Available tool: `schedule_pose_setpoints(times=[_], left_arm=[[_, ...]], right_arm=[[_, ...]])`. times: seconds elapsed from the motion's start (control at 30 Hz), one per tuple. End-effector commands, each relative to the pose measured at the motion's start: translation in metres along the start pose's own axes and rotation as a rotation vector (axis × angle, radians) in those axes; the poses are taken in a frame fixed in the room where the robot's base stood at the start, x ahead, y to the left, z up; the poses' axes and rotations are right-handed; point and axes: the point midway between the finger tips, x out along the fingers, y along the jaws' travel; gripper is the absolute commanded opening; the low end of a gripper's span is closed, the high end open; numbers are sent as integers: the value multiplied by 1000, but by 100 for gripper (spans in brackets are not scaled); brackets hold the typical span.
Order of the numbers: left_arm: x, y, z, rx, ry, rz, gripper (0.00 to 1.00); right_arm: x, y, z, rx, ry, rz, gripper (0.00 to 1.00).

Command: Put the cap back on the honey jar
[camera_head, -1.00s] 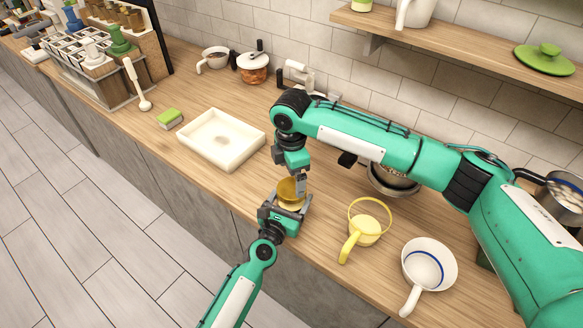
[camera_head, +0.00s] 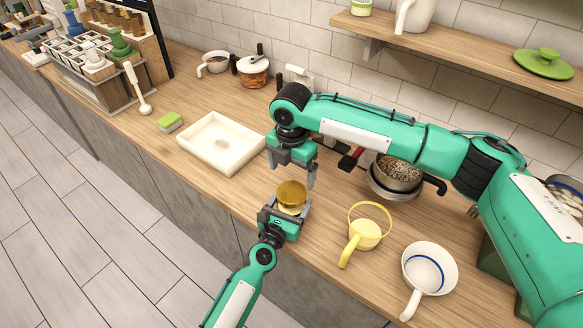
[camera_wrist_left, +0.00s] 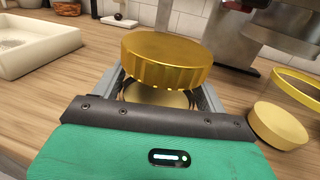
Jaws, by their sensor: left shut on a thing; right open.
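The gold ribbed cap (camera_head: 291,192) sits over the honey jar at the front of the counter. In the left wrist view the cap (camera_wrist_left: 165,60) looks about level, above a gold round part of the jar (camera_wrist_left: 157,97) between my left fingers. The jar is mostly hidden under the cap; I cannot tell how closely the cap is seated. My left gripper (camera_head: 285,212) is shut on the jar from the front. My right gripper (camera_head: 297,176) is open, just behind and above the cap, apart from it. It also shows at the top right of the left wrist view.
A cream tray (camera_head: 240,165) is to the left, with a sponge (camera_head: 170,122) beyond it. A yellow-handled strainer cup (camera_head: 364,232) and a white pan (camera_head: 428,265) stand to the right. A metal bowl (camera_head: 385,190) is behind, partly under my right arm.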

Motion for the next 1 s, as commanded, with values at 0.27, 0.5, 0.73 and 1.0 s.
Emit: schedule_pose_setpoints(times=[0.27,0.5,0.73,1.0], left_arm=[[0,0,0,0,0,0,11],[0,0,0,0,0,0,11],[0,0,0,0,0,0,11],[0,0,0,0,0,0,11]], right_arm=[[42,-1,0,1,1,-3,92],[69,0,0,1,1,-1,92],[75,0,0,1,0,0,92],[75,0,0,1,0,0,70]])
